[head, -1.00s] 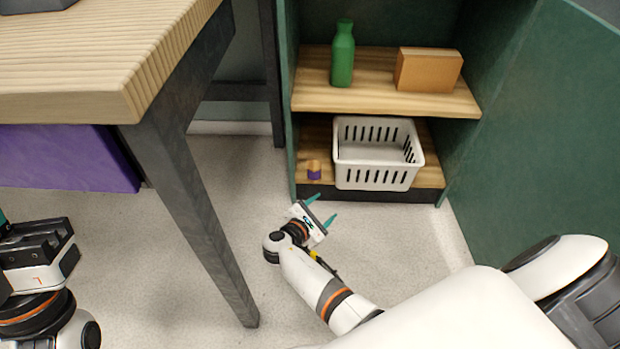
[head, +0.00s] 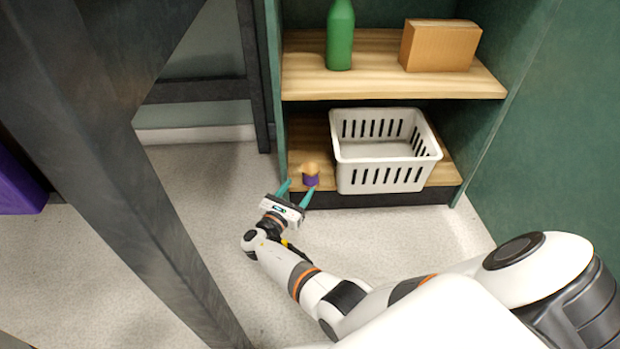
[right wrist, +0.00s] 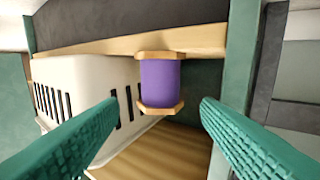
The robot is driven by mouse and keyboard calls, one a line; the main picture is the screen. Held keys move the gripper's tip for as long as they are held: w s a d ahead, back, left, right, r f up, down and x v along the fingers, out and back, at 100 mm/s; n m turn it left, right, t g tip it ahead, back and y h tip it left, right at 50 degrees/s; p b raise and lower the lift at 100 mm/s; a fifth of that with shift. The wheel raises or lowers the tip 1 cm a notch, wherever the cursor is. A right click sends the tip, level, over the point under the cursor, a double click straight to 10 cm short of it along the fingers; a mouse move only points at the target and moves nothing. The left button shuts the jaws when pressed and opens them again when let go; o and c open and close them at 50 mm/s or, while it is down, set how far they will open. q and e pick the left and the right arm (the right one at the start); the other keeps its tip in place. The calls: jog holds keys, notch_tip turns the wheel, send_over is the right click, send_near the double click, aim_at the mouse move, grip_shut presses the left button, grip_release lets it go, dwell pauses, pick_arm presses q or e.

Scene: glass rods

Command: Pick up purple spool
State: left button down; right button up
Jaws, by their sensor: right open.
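The purple spool (head: 311,180) has wooden ends and stands near the front left corner of the cabinet's lower shelf (head: 303,133). In the right wrist view the spool (right wrist: 160,84) shows between and beyond the two teal fingers. My right gripper (head: 297,190) is open, just in front of the spool, with its fingertips near the shelf's front edge. The fingers (right wrist: 158,112) do not appear to touch the spool. My left gripper is out of view.
A white slotted basket (head: 385,165) stands right of the spool on the same shelf. The cabinet's green left wall is close on the spool's left. A green bottle (head: 340,40) and a cardboard box (head: 440,46) stand on the shelf above. A dark table leg (head: 165,220) stands left of my right arm.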

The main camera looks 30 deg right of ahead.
aim_at(306, 179)
jog(key=b+x, duration=0.2)
jog(key=x, duration=0.4)
jog(key=shift+w+d+b, duration=0.15)
jog(key=shift+d+b, duration=0.05)
jog(key=shift+b, duration=0.1)
jog(key=shift+r, duration=0.1)
jog(key=c, duration=0.8)
